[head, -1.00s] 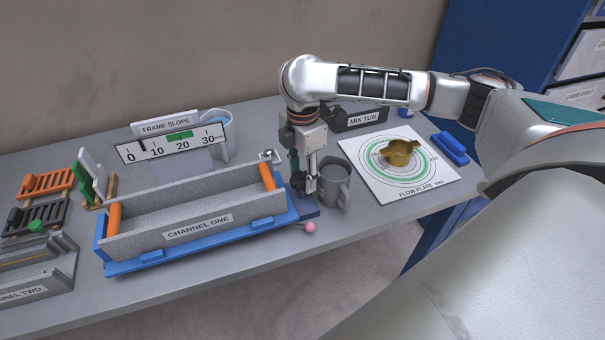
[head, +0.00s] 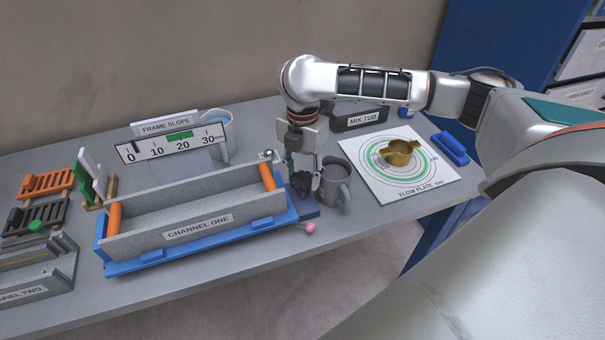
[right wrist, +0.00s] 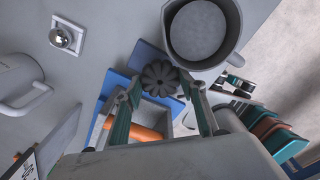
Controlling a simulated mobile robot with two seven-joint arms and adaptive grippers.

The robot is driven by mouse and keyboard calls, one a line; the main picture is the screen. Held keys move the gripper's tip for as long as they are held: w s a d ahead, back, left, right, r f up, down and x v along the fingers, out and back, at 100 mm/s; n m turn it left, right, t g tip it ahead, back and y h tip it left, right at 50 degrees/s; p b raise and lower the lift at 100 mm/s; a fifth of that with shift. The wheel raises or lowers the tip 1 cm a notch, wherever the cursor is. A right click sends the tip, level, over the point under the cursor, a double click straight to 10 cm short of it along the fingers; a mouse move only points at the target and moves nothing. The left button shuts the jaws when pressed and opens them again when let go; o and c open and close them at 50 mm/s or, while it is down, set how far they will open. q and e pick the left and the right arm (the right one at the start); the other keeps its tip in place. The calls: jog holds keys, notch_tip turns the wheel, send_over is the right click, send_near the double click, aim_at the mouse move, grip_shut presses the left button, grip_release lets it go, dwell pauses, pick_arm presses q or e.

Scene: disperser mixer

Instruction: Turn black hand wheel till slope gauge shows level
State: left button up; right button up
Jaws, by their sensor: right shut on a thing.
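The black hand wheel (head: 301,183) is a small lobed knob at the right end of the blue channel one frame (head: 190,250). It also shows in the right wrist view (right wrist: 160,78). My right gripper (head: 304,178) points down over the wheel and is shut on it, with its fingers (right wrist: 158,98) on either side. The frame slope gauge (head: 172,147) stands behind the channel, with a 0 to 30 scale and a green band near 20. A small dark mark sits near 0; its exact reading is too small to tell. My left gripper is not in view.
A grey mug (head: 334,184) stands close to the right of my right gripper. The white flow plate (head: 390,190) with a brass cup (head: 399,152) lies farther right. A pink ball (head: 310,228) sits at the frame's front right.

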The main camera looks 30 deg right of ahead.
aim_at(302, 178)
jog(key=o, duration=0.8)
jog(key=shift+o, duration=0.2)
jog(key=shift+r, duration=0.1)
notch_tip(302, 178, up, 12)
